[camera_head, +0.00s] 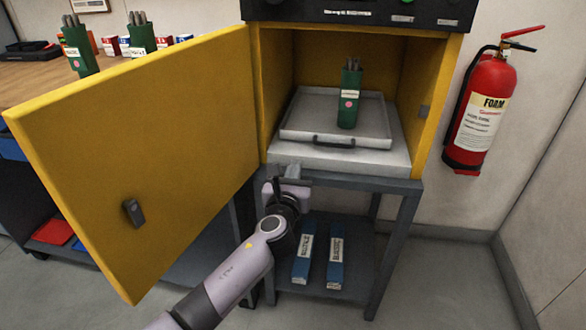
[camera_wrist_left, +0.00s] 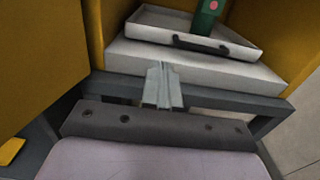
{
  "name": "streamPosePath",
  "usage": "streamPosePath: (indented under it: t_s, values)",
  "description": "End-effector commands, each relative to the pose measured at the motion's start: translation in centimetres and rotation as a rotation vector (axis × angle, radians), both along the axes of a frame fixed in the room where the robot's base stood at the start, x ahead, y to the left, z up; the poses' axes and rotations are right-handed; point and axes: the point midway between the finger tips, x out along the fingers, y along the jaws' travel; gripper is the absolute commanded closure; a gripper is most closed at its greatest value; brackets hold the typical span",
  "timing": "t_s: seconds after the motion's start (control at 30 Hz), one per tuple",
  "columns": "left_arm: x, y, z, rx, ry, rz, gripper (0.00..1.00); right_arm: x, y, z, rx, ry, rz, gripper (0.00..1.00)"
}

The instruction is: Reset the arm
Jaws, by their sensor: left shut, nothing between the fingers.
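My left arm comes in from the bottom in the head view. Its gripper (camera_head: 292,172) is shut and empty, just in front of the cabinet's lower front edge. In the left wrist view the closed fingers (camera_wrist_left: 163,85) point toward the white tray (camera_wrist_left: 190,35). The tray (camera_head: 335,118) sits inside the open yellow cabinet (camera_head: 432,100), with a dark handle at its front. A green rod holder (camera_head: 349,97) with several rods stands upright on the tray. It is cut off at the top in the left wrist view (camera_wrist_left: 208,14). My right gripper is in neither view.
The yellow door (camera_head: 140,150) stands wide open at the left. Two blue-and-white boxes (camera_head: 303,258) lie on the stand's lower shelf. A red extinguisher (camera_head: 482,110) hangs on the right wall. A wooden bench (camera_head: 30,73) with more green holders is behind the door.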

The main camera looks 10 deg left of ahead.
Motion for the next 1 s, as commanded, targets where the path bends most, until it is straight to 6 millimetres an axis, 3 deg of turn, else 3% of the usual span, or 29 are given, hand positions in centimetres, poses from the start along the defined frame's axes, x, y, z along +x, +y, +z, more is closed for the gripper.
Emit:
streamPosePath:
  t_s: [0.23, 0.37, 0.47, 0.7, 0.83, 1.0]
  values:
    - [-1.7, 0.1, -0.4, -0.026, 0.01, 0.0, 1.0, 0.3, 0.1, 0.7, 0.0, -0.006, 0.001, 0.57]
    - [-3.5, 0.8, -3.3, -0.223, 0.077, 0.009, 1.0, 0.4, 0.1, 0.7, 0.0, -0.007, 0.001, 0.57]
    - [-6.3, 1.9, -6.9, -0.518, 0.168, 0.037, 1.0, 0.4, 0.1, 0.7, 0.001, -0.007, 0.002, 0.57]
    - [-15.1, 4.4, -14.4, -1.354, 0.363, 0.221, 1.0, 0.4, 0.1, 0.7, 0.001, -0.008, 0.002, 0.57]
    - [-20.2, 5.8, -17.1, -1.787, 0.422, 0.376, 1.0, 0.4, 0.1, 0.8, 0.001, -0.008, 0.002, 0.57]
    - [-26.6, 7.3, -18.9, -2.302, 0.438, 0.611, 1.0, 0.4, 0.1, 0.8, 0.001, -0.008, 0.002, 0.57]
